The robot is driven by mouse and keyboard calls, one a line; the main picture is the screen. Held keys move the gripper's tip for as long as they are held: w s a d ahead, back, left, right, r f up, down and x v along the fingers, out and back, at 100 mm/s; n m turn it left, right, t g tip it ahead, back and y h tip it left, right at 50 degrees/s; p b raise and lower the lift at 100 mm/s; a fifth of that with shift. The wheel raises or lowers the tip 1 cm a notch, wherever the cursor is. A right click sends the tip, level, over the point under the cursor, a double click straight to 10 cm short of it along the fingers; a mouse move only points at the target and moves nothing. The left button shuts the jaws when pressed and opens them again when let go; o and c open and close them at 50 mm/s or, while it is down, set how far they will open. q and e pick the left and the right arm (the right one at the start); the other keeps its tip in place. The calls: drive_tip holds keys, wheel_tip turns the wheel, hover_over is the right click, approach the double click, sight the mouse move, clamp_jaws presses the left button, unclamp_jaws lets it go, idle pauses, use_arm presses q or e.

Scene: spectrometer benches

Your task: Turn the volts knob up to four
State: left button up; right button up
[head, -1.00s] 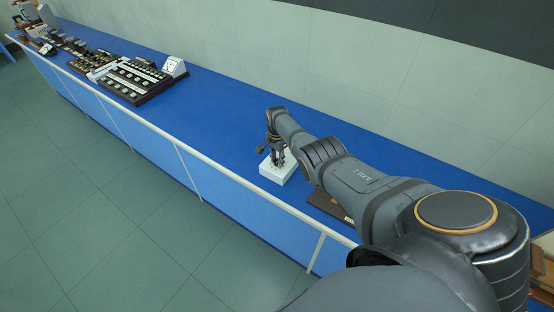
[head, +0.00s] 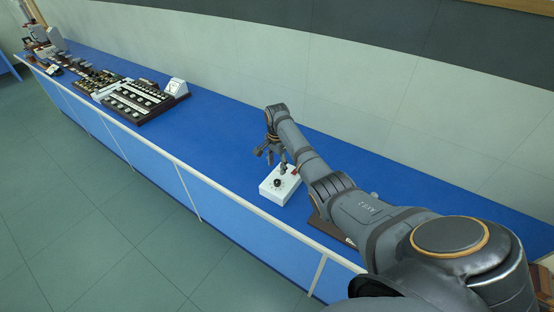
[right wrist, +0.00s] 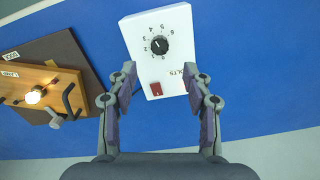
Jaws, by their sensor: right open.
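A white box (head: 270,192) stands on the blue bench and carries a round black volts knob (head: 278,183). In the right wrist view the knob (right wrist: 159,45) sits inside a ring of numbers, with the 4 at its upper left. I cannot tell for sure which number its pointer marks. My right gripper (head: 267,151) is open and empty above the box, clear of the knob. In the right wrist view its fingertips (right wrist: 160,74) show on either side of the box's switch end. My left gripper is out of view.
A wooden board with a lit bulb (right wrist: 33,97) lies beside the box, partly hidden by my arm in the head view. Dark panels with white parts (head: 142,100) and a white meter (head: 175,88) stand farther along the bench. Blue bench between is clear. A rail (head: 240,214) runs along the front edge.

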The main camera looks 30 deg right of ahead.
wheel_tip(320, 180, up, 3)
drive_tip(key=shift+r, duration=0.1)
idle(0.5)
